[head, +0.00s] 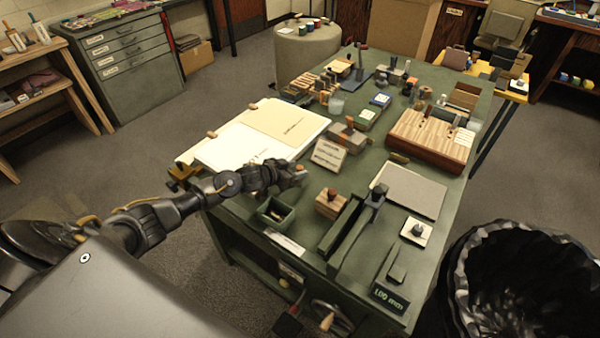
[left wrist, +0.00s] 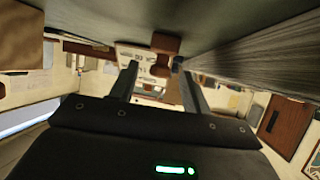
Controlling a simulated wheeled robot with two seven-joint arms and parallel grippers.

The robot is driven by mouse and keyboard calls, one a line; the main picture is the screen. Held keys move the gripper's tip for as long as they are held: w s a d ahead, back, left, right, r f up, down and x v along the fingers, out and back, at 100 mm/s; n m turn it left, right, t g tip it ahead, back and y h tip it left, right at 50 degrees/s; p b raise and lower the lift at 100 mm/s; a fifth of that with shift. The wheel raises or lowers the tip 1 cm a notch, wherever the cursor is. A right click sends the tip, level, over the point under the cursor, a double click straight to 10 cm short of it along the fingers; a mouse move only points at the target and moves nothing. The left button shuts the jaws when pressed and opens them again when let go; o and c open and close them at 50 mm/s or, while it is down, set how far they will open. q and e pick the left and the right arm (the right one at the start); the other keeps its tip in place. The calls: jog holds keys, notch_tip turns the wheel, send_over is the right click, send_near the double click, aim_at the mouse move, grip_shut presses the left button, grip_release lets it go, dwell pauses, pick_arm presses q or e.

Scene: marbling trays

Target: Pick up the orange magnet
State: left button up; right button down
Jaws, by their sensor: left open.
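My left gripper (head: 297,179) reaches in from the left, low over the near-left part of the green workbench (head: 255,207). In the left wrist view its two fingers (left wrist: 160,76) stand apart, with nothing clearly held between them. A small orange piece (head: 300,168), which looks like the orange magnet, shows right at the fingertips in the head view. I cannot tell whether it touches them. In the left wrist view a brownish-orange block (left wrist: 165,43) shows beyond the fingers; I cannot tell whether it is the same thing. My right gripper is out of view.
A small open green box (head: 276,213) sits just below the gripper. A wooden block (head: 328,204) and a long dark green holder (head: 343,226) stand to its right. White sheets (head: 225,152) lie behind it. A black bin (head: 470,280) stands at the bench's right.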

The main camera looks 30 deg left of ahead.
pick_arm(q)
jog(key=shift+c, duration=0.5)
grip_shut()
jog(key=shift+r, duration=0.15)
jog(key=shift+r, duration=0.25)
notch_tip(320, 180, up, 2)
jog(key=shift+b, duration=0.5)
jog(key=s+a+r+b, duration=0.2)
jog(key=s+a+r, duration=0.6)
jog(key=a+r, duration=0.2)
jog(key=shift+s+a+r, duration=0.15)
jog(key=shift+s+a, duration=0.2)
jog(key=shift+a, duration=0.15)
